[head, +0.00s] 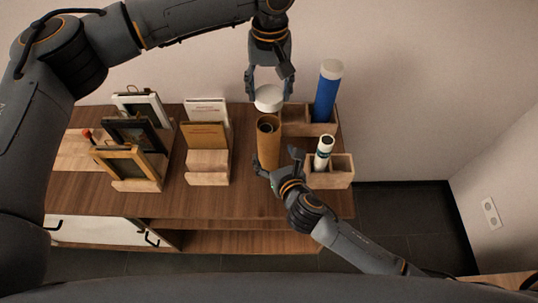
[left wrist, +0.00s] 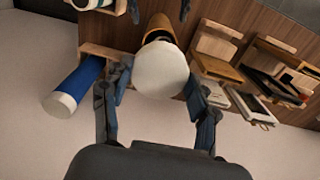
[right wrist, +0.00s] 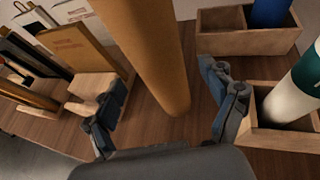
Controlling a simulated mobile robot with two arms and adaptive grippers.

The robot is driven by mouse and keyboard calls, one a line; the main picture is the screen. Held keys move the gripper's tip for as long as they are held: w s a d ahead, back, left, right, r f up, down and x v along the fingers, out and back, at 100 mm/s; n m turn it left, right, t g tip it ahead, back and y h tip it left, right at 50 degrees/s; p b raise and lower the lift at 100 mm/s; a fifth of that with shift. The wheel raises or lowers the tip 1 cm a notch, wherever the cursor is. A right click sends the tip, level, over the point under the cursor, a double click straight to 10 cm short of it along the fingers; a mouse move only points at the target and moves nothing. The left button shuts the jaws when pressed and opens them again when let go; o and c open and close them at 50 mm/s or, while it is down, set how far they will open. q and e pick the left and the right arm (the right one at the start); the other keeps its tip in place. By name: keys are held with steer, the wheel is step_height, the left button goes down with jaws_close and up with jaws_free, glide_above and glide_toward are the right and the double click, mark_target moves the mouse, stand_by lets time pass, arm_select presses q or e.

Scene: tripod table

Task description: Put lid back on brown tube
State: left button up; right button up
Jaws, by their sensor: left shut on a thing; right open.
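The brown tube (head: 268,150) stands upright on the wooden table with its top open in the head view. My left gripper (head: 269,88) is shut on the white lid (head: 268,98) and holds it just behind and above the tube's mouth. In the left wrist view the lid (left wrist: 161,68) sits between the fingers and partly covers the tube (left wrist: 158,28). My right gripper (head: 276,163) is open low at the tube's front. In the right wrist view the tube (right wrist: 150,50) rises beyond and between the open fingers (right wrist: 165,105); I cannot tell whether they touch it.
A blue tube (head: 327,92) with a white cap and a smaller white tube (head: 322,152) stand in wooden boxes at right. Picture frames (head: 132,135) and card holders (head: 206,165) stand at left. The table's front strip (head: 230,202) is clear.

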arm_select(q)
steer(key=shift+w, duration=0.1)
arm_select(e)
steer(key=x, duration=0.5)
steer(key=shift+w+a+f, duration=0.1)
steer(key=shift+w, duration=0.1)
steer(key=shift+c, duration=0.2)
jaws_close()
arm_select(q)
steer(key=shift+f, duration=2.5)
